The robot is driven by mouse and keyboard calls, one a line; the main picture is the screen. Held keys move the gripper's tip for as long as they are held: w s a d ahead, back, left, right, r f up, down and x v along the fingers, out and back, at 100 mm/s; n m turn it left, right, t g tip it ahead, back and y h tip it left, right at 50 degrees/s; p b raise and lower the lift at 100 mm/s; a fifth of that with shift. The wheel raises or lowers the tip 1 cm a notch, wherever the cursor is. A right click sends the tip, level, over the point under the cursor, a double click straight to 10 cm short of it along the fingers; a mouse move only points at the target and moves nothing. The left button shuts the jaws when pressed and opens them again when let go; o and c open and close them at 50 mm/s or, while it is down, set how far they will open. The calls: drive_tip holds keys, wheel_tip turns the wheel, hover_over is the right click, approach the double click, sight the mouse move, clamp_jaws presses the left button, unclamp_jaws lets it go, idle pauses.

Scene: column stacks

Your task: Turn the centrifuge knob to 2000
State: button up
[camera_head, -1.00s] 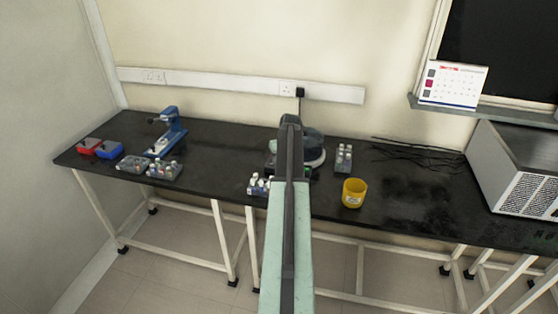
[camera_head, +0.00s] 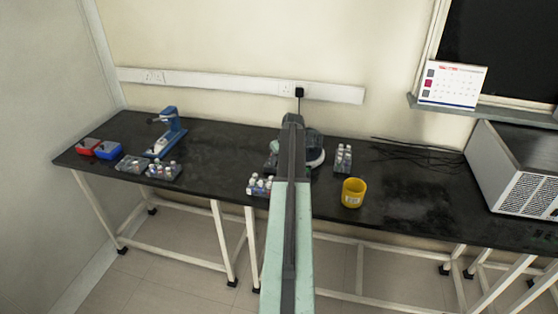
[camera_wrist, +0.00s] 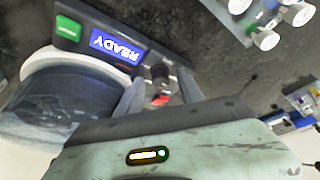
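The centrifuge (camera_head: 316,151) stands on the black bench, mostly hidden behind my arm in the head view. In the wrist view its front panel shows a green button (camera_wrist: 67,28), a blue screen (camera_wrist: 117,45) reading READY and a dark knob (camera_wrist: 159,74). The rounded lid (camera_wrist: 50,100) is at the left. My gripper (camera_wrist: 161,76) is at the panel, with one finger on each side of the knob. Gaps seem to show between fingers and knob; contact is not clear. A small red part shows between the fingers. The knob's setting cannot be read.
A rack of white-capped bottles (camera_head: 260,185) stands close to the centrifuge, with another rack (camera_head: 343,158) on its right. A yellow cup (camera_head: 354,193) is near the front edge. A blue device (camera_head: 168,132) stands at left. Cables (camera_head: 420,150) lie at the back right.

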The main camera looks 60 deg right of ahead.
drive_tip(key=shift+r, duration=0.1)
drive_tip(key=p+v, duration=0.7)
drive_tip(key=shift+s+r, duration=0.15)
drive_tip(key=shift+r, duration=0.1)
